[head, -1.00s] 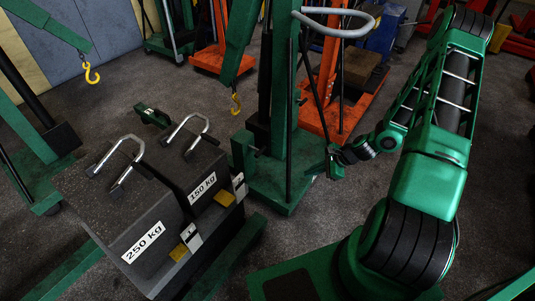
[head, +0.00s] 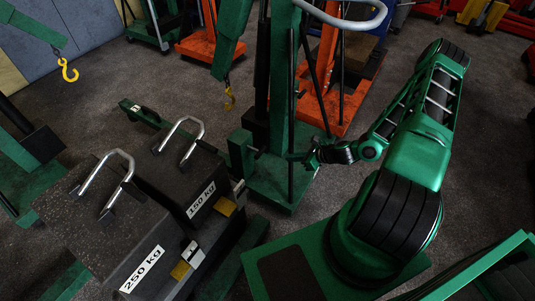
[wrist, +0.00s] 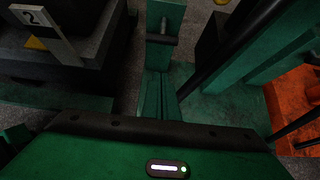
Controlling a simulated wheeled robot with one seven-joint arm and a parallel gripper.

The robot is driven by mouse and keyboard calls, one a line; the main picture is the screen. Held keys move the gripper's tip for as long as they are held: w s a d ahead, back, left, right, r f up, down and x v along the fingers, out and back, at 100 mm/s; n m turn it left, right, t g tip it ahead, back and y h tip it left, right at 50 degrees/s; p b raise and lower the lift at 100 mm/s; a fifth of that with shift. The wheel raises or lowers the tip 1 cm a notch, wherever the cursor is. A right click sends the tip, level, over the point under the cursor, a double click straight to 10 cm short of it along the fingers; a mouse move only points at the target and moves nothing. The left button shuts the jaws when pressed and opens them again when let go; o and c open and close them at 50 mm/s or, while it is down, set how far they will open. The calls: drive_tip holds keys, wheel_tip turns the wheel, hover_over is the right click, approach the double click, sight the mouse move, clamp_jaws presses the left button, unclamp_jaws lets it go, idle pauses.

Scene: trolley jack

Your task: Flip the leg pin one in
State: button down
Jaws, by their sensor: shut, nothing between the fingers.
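The jack (head: 277,185) is green, with a base and upright mast left of my arm in the head view. A short green leg post (head: 240,150) stands at its left side. A small dark pin (wrist: 162,39) sticks out crosswise from the leg post in the wrist view. I cannot read a number on it. My gripper (head: 290,156) is shut and empty beside the mast, right of the post. In the wrist view my gripper (wrist: 159,78) points toward the post, with the pin ahead of it and apart. The mast partly hides the gap in the head view.
Two dark weight blocks, marked 250 kg (head: 143,268) and 150 kg (head: 201,197), with metal handles stand at left. A yellow hook (head: 230,98) hangs near the mast. An orange jack (head: 330,110) stands behind. Grey floor is clear at right.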

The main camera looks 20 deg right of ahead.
drive_tip(key=shift+w+a+f, duration=0.1)
approach(257, 151)
drive_tip(key=shift+w+a+f, duration=0.1)
drive_tip(key=shift+w+f, duration=0.2)
drive_tip(key=shift+f, duration=0.6)
drive_tip(key=shift+w+a+f, duration=0.1)
drive_tip(key=shift+w+f, duration=0.2)
drive_tip(key=shift+f, duration=0.65)
drive_tip(key=shift+w+f, duration=0.3)
drive_tip(key=shift+f, duration=0.6)
drive_tip(key=shift+w, duration=0.1)
